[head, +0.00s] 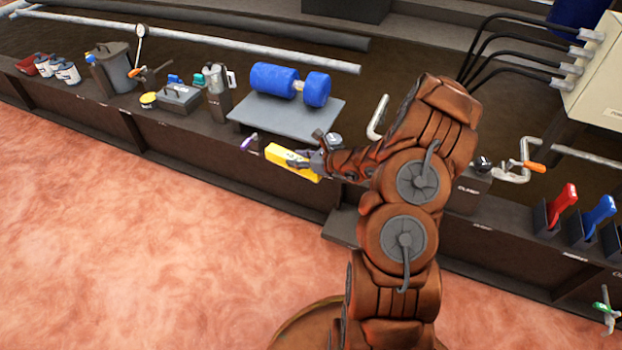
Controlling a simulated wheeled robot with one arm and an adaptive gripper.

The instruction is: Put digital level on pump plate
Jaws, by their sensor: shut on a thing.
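The digital level is a yellow bar (283,157) with a pale patch on its top. My gripper (306,161) is shut on it near its right part. The level is held in front of the near edge of the pump plate, and how high it is cannot be told exactly. The pump plate is a flat grey plate (262,118) on the dark bench. A blue pump with two rounded drums (274,79) sits on its back part.
A small purple-handled item (250,143) is left of the level. A silver jug (217,98), a grey box (179,98) and a grey bucket (115,68) stand left of the plate. A bent pipe (378,117) is to its right. The pink floor (150,240) in front is clear.

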